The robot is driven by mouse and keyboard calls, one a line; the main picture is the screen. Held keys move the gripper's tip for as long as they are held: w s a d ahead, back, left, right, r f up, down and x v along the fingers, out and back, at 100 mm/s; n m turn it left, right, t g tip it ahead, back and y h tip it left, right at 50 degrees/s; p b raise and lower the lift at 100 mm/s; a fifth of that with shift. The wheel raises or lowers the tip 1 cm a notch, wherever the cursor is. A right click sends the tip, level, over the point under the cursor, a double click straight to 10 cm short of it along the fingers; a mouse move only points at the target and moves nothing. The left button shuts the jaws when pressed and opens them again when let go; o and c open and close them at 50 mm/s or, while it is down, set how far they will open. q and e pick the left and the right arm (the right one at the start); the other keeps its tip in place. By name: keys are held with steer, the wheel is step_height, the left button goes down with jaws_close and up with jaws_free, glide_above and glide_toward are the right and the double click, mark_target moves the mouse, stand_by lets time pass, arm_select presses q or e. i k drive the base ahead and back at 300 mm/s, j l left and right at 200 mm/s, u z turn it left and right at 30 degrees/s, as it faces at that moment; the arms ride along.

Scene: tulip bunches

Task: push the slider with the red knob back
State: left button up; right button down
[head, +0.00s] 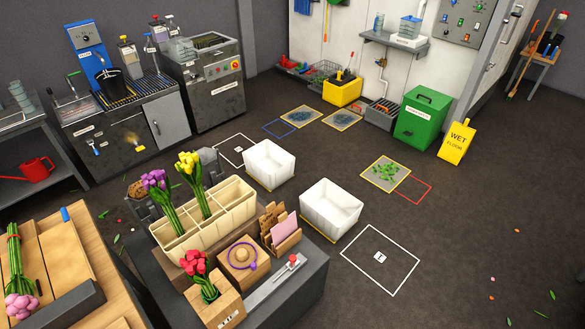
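The red knob (293,258) stands up at the far right end of a narrow light-grey slider track (268,283). The track lies slantwise on top of a dark grey workbench (306,279), along its front right side. The knob looks upright, and nothing touches it. Neither of my grippers can be made out in the head view.
Left of the track are a wooden box with red tulips (216,302) and a wooden block with a purple ring (243,254). A card holder (281,231) stands behind the knob. A cream divided planter (206,236) holds purple and yellow tulips.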

mark_target(294, 262)
steer(key=l+u, duration=0.5)
steer(key=k+l+u, duration=0.1)
steer(key=l+u, duration=0.35)
steer(key=u, duration=0.25)
steer(key=z, duration=0.75)
steer(key=l+u, duration=0.25)
steer(key=l, duration=0.3)
steer(key=l+u, duration=0.25)
steer(key=l, duration=0.3)
